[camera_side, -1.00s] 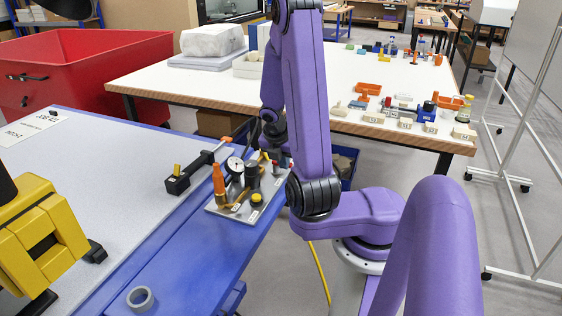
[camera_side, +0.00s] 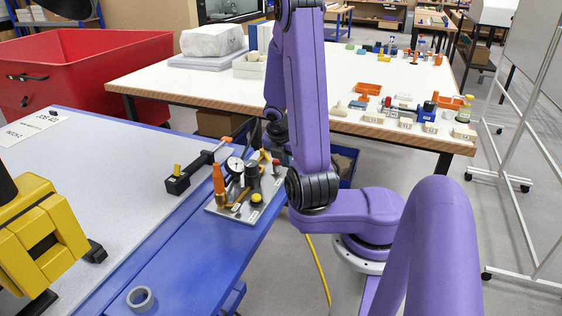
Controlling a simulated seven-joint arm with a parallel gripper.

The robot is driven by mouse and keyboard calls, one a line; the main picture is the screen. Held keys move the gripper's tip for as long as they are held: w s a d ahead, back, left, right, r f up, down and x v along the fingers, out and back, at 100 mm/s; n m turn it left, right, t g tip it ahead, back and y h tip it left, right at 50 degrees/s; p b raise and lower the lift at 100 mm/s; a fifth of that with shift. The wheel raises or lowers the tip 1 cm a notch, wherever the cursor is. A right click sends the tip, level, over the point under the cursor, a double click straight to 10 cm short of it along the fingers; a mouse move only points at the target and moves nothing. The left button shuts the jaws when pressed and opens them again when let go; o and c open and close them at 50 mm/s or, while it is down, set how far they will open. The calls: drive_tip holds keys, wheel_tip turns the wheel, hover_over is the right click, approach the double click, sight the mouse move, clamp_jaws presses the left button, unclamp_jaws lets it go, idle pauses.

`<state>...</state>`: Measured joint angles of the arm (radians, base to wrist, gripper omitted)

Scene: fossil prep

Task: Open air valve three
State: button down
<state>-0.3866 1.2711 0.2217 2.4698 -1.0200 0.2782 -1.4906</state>
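A grey valve panel (camera_side: 220,209) lies on the blue edge of the left bench. It carries a round gauge (camera_side: 234,164), an orange fitting (camera_side: 219,182), a dark cylinder (camera_side: 252,175), a yellow-topped knob (camera_side: 256,198) and a red-topped part (camera_side: 276,162). Yellow-orange handles or pipes sit among them. The small white labels are unreadable here, so I cannot tell which is air valve three. My gripper (camera_side: 256,134) appears as a dark shape at the panel's far end, beside my purple arm. Its fingers are too small and dark to read, and contact is unclear.
A black bar with an orange end (camera_side: 192,170) lies left of the panel. A yellow machine (camera_side: 38,240) and a grey ring (camera_side: 140,298) are on the same bench. A white table (camera_side: 200,85) with small parts stands behind, and a red bin (camera_side: 80,70) at left.

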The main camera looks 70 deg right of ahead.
drive_tip(key=shift+s+d, duration=0.25)
drive_tip(key=shift+d, duration=0.7)
drive_tip(key=shift+w+d, duration=0.1)
drive_tip(key=shift+d, duration=0.7)
drive_tip(key=shift+w+d+n+t, duration=0.2)
drive_tip(key=shift+d+n+t, duration=0.15)
drive_tip(key=shift+n, duration=0.55)
drive_tip(key=shift+w+d+n+t, duration=0.2)
drive_tip(key=shift+n+t, duration=0.1)
drive_tip(key=shift+n, duration=0.4)
drive_tip(key=shift+w+d+n+t, duration=0.15)
drive_tip(key=shift+n+t, duration=0.1)
drive_tip(key=shift+n, duration=0.45)
idle(3.7)
